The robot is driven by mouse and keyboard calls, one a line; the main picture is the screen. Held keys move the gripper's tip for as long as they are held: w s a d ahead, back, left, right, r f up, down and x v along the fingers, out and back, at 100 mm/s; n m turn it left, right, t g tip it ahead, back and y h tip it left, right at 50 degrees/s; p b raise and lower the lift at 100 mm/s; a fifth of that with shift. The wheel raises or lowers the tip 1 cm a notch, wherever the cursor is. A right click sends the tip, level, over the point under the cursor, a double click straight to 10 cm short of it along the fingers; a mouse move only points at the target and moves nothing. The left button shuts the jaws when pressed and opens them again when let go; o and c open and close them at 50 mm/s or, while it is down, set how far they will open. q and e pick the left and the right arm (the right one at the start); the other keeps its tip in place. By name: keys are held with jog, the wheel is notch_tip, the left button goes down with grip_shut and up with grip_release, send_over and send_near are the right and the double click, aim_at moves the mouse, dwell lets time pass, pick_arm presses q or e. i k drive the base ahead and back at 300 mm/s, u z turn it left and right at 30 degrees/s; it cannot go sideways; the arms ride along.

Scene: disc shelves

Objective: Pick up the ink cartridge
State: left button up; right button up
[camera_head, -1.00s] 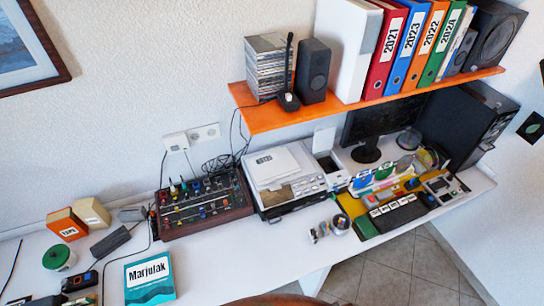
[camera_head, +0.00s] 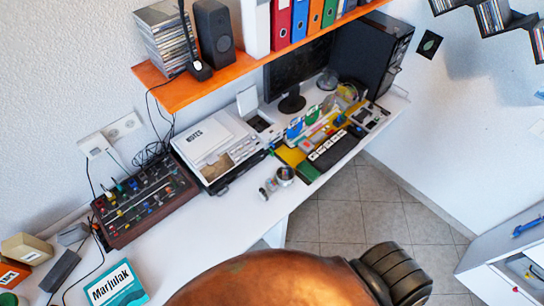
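I cannot pick out the ink cartridge with certainty among the many small items on the white desk (camera_head: 222,217). A white printer-like machine (camera_head: 212,140) stands on the desk below the orange shelf. Small coloured pieces (camera_head: 296,129) stand in a row to its right, too small to identify. Neither of my grippers is in view.
A knobbed mixer (camera_head: 143,203) stands left of the printer-like machine. A book marked Marjulak (camera_head: 115,285) lies at lower left. The orange shelf (camera_head: 186,91) overhangs the desk's back. Tiled floor (camera_head: 345,218) is open beyond the desk; white drawers (camera_head: 505,265) stand at right.

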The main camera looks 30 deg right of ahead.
aim_at(270, 182)
jog(key=z, duration=0.9)
